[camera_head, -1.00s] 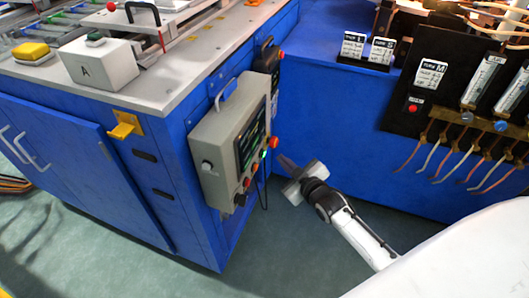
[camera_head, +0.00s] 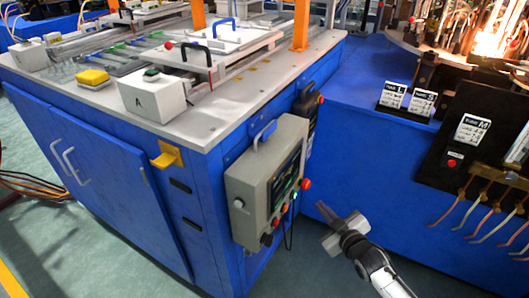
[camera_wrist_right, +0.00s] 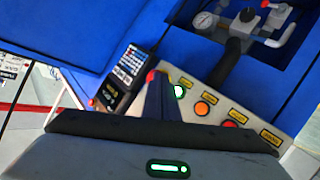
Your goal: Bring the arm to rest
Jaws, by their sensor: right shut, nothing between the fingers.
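My right gripper (camera_head: 323,210) is in the lower middle of the head view, in front of the blue cabinet side, with its fingers shut and nothing between them. It appears just right of and below the grey control panel (camera_head: 262,192), with a visible gap in that view. In the right wrist view, the shut fingers (camera_wrist_right: 159,88) point up the picture, and the panel's edge with its lit green button (camera_wrist_right: 179,91) and orange button (camera_wrist_right: 202,108) shows beyond them. My left gripper is not in view.
A blue workbench (camera_head: 215,135) with a grey top stands at the left, bearing a white box marked A (camera_head: 150,98) and a yellow button (camera_head: 92,76). Green floor (camera_head: 75,245) is open at lower left.

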